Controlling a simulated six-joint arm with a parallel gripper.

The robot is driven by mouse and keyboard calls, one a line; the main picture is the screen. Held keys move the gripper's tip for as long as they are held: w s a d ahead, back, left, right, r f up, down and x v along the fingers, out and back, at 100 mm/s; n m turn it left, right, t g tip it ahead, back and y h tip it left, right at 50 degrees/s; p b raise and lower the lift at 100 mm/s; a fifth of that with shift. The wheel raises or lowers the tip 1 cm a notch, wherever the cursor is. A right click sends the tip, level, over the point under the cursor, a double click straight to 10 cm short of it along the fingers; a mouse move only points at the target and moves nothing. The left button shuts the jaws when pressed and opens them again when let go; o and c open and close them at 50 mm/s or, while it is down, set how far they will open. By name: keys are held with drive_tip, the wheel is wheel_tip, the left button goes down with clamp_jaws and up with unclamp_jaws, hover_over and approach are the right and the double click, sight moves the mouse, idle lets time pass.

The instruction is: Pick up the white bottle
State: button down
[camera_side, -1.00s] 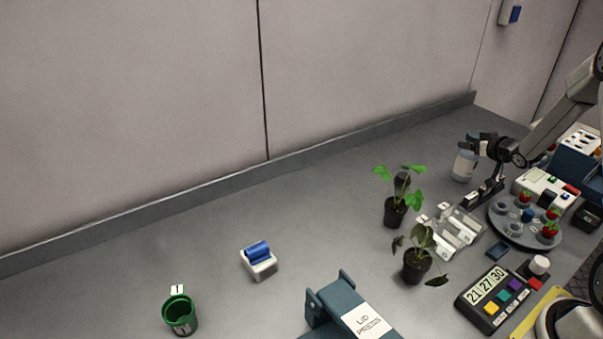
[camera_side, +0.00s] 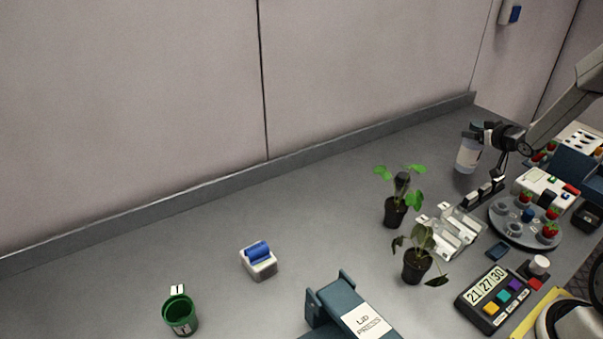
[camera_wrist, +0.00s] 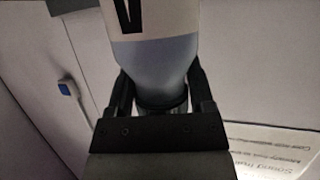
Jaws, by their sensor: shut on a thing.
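The white bottle (camera_side: 467,157) is at the right side of the side view, upright, with a dark cap and a pale label. My gripper (camera_side: 476,136) is shut around its upper part, near the cap. The bottle seems to be a little above the bench, though the gap is hard to judge. In the wrist view the bottle (camera_wrist: 155,55) fills the top middle, with a white label and a bluish band, and my gripper (camera_wrist: 158,95) has a dark finger on each side of its narrow end.
Two potted plants (camera_side: 396,210) and a clear rack (camera_side: 452,232) stand left of and nearer than the bottle. A round berry tray (camera_side: 515,236) is at the right. The lid press (camera_side: 350,308), timer box (camera_side: 492,296) and green cup (camera_side: 180,314) are farther forward.

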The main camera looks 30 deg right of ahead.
drive_tip(key=s+a+r, duration=0.7)
drive_tip(key=s+r, duration=0.2)
drive_tip(key=s, duration=0.2)
drive_tip(key=shift+s+a+r, duration=0.2)
drive_tip(key=shift+a+r, duration=0.1)
drive_tip(key=shift+a, duration=0.05)
idle(0.6)
